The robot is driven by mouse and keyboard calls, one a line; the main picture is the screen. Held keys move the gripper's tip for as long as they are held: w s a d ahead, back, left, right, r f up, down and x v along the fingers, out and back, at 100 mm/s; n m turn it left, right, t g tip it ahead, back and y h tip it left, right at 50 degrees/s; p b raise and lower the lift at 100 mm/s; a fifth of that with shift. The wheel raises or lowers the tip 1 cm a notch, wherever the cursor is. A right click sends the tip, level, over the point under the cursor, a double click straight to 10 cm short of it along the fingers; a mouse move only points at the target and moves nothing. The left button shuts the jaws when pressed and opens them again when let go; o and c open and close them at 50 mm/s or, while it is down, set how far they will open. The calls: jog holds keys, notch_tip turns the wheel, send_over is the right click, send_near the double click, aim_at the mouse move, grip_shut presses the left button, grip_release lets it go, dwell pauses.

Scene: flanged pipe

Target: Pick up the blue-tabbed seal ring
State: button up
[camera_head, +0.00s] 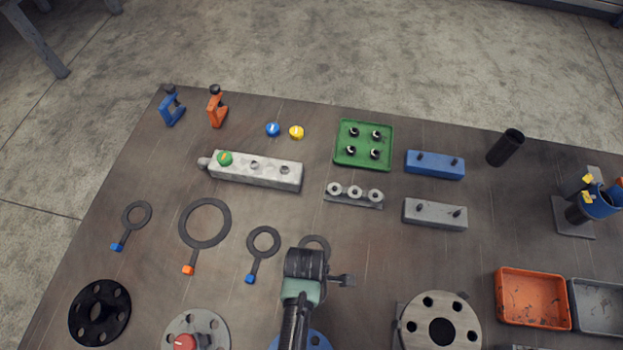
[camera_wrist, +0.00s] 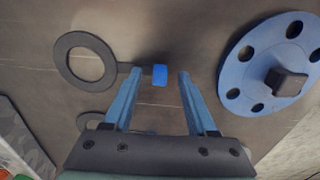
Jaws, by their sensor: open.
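In the wrist view, a dark flat ring (camera_wrist: 86,58) lies on the table with its arm pointing right to a blue tab (camera_wrist: 160,76). My gripper (camera_wrist: 160,72) is open, its blue fingers apart on either side of the tab in the picture; contact and height cannot be told. In the head view, a ring (camera_head: 313,242) shows partly behind my wrist, its tab hidden; it appears to be this one. Two more blue-tabbed rings lie to its left, a nearer one (camera_head: 264,240) and a farther one (camera_head: 137,213).
An orange-tabbed larger ring (camera_head: 204,222) lies among the rings. A blue flange (camera_wrist: 240,68) with a dark knob is close to my fingers. Another ring (camera_wrist: 95,118) is partly hidden behind my gripper.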

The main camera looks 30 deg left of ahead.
jog(key=shift+f, duration=0.2)
grip_shut()
jog(key=shift+r, duration=0.15)
dwell(0.3)
